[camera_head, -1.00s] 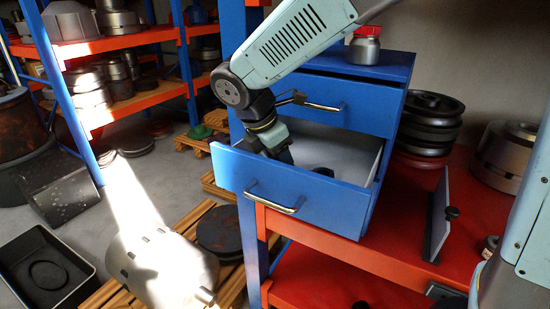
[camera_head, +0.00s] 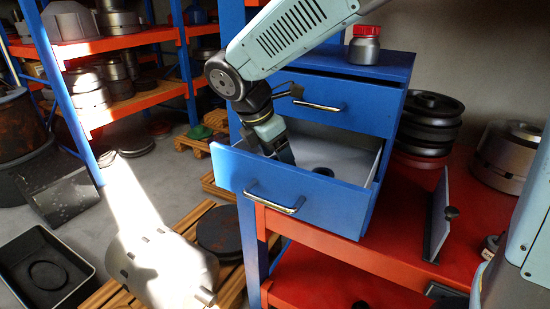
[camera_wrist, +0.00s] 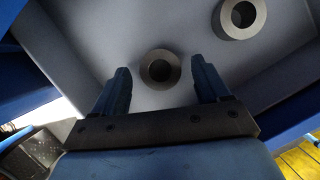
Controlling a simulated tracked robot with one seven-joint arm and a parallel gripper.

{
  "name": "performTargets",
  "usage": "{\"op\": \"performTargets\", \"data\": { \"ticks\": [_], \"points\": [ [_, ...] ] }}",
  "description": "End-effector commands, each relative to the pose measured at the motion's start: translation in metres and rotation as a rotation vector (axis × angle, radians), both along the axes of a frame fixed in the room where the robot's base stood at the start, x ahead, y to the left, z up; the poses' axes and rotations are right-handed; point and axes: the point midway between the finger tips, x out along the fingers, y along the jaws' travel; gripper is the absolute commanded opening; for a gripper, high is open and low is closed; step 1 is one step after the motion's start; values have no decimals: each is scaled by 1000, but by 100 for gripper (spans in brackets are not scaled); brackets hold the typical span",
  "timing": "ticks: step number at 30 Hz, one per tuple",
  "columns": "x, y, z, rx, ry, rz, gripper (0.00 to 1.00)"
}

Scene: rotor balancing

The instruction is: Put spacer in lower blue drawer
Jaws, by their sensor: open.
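The lower blue drawer (camera_head: 235,172) is pulled well out in the camera_head view, with a pale floor inside. My gripper (camera_head: 287,157) reaches down into it, and its fingertips are partly hidden there. In the wrist view my gripper (camera_wrist: 160,66) is open. A dark ring-shaped spacer (camera_wrist: 160,85) lies on the drawer floor, seen between the fingertips with a gap on each side. A second, lighter-rimmed ring (camera_wrist: 260,22) lies further off to the upper right. One dark ring (camera_head: 323,171) shows in the drawer in the camera_head view, right of my gripper.
The upper blue drawer (camera_head: 365,105) is nearly closed above. A red-lidded jar (camera_head: 364,50) stands on the cabinet. The red bench (camera_head: 400,265) holds an upright grey plate (camera_head: 438,215) to the right. Dark stacked discs (camera_head: 430,120) stand behind.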

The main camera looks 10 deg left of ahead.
Motion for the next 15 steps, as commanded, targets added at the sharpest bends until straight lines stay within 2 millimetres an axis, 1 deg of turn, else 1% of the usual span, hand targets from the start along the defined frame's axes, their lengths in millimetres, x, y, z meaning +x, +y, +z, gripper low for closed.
{"op": "performTargets", "data": {
  "ticks": [1, 9, 15],
  "points": [
    [-2, 3, 9, 3, -2, 0, 75],
    [-15, 18, 58, 2, -2, 1, 75],
    [-23, 26, 84, 2, 0, 2, 75]
  ]
}}
